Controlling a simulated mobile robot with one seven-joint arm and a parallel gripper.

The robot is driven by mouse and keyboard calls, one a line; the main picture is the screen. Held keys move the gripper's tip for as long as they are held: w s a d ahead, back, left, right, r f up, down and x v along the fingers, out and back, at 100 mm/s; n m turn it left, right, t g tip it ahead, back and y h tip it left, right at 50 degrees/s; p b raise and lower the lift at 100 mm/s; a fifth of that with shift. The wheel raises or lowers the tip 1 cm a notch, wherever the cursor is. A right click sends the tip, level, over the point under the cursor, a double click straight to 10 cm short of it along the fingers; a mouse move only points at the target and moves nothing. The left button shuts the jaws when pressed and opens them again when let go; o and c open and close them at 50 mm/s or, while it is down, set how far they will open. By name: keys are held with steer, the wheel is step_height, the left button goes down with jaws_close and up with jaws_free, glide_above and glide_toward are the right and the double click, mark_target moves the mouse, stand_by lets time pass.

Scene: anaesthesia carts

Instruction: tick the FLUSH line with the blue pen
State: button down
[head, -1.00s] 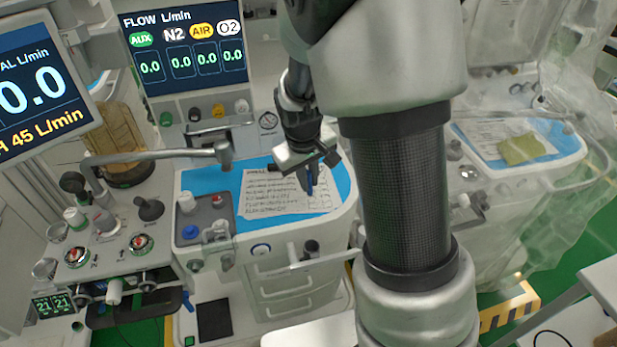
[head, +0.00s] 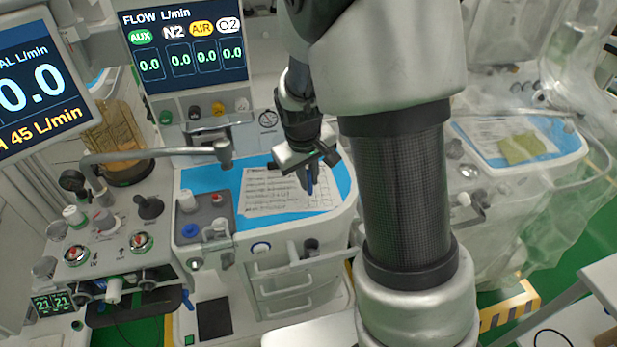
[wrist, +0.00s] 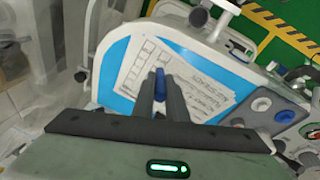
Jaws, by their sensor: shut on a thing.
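The paper checklist (head: 268,201) lies on the blue mat (head: 222,181) on the cart top, with several printed lines and boxes along its right side. It also shows in the wrist view (wrist: 205,83). My gripper (head: 309,183) is over the right part of the sheet, shut on the blue pen (head: 310,187), which points down. In the wrist view the pen (wrist: 160,80) shows between the two fingertips. Whether the pen tip touches the paper cannot be told. The print is too small to tell which line is FLUSH. The fingers cover part of the sheet.
A grey tray (head: 204,222) with knobs stands left of the sheet. A bent metal pipe (head: 150,153) reaches across on the left. A second cart with a sheet (head: 490,141) and a green cloth (head: 520,149) stands under clear plastic at right.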

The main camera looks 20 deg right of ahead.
steer(key=shift+f+b, duration=0.3)
steer(key=shift+f, duration=0.15)
stand_by(0.3)
steer(key=shift+s+d, duration=0.1)
steer(key=shift+d, duration=0.35)
stand_by(1.1)
steer(key=shift+r, duration=0.15)
steer(key=w+p+v, duration=0.1)
steer(key=p+v, duration=0.3)
steer(key=v, duration=0.2)
steer(key=shift+w+d+r+p, duration=0.15)
steer(key=shift+d+r+p, duration=0.2)
steer(key=shift+r+p, duration=0.1)
steer(key=shift+f, duration=0.15)
stand_by(0.4)
steer(key=shift+a+f+b, duration=0.2)
steer(key=shift+f+b, duration=0.95)
steer(key=shift+f, duration=0.2)
steer(key=shift+a+f+b, duration=0.25)
steer(key=shift+f+b, duration=0.85)
steer(key=shift+f, duration=0.25)
steer(key=shift+f+b, duration=0.5)
steer(key=shift+f, duration=0.15)
steer(key=shift+d, duration=0.35)
